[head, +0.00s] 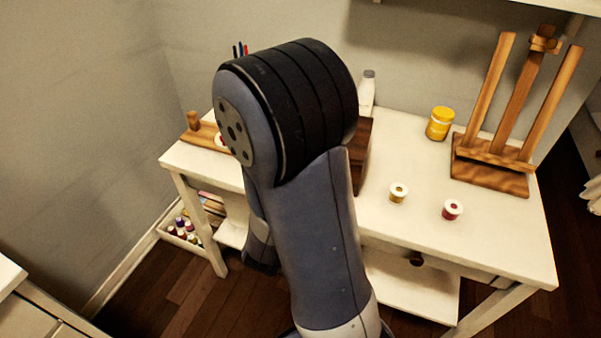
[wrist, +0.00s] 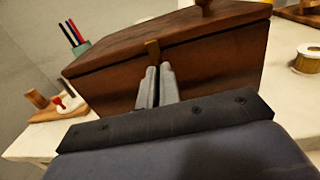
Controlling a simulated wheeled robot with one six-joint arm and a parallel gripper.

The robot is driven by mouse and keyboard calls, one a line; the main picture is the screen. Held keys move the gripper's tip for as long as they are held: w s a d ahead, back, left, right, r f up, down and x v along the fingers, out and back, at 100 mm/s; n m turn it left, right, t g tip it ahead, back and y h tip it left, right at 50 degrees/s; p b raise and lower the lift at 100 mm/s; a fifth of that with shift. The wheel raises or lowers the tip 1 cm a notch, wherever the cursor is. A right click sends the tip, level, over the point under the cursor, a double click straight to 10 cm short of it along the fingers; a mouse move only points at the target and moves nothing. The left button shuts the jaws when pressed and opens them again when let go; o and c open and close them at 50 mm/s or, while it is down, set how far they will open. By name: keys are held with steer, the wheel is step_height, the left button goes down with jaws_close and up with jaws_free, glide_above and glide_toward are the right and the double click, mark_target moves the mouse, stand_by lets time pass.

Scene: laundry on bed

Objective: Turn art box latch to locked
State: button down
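The art box is a dark brown wooden box with a sloped lid (wrist: 205,75); in the head view only its right part shows (head: 363,155), the rest hidden behind my arm. A small brass latch (wrist: 152,47) sits at the lid's front edge, pointing roughly down. My gripper (wrist: 158,68) is in front of the box, its two grey fingers close together with a narrow gap. The fingertips are at the lower end of the latch; I cannot tell whether they touch it. My gripper is hidden in the head view.
The box stands on a white table (head: 500,235). A wooden easel (head: 490,178), a yellow jar (head: 440,124), two small paint pots (head: 398,193) and (head: 452,210) and a white bottle (head: 367,92) stand around it. A wooden stand (wrist: 45,110) is left of the box.

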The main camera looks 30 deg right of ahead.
stand_by(0.3)
steer(key=c, duration=1.6)
jaws_free()
steer(key=shift+c, duration=0.2)
steer(key=shift+s+a, duration=0.1)
steer(key=v, duration=1)
steer(key=shift+s+a, duration=0.2)
steer(key=shift+a, duration=0.05)
steer(key=shift+w+d, duration=0.1)
steer(key=shift+x, duration=5.25)
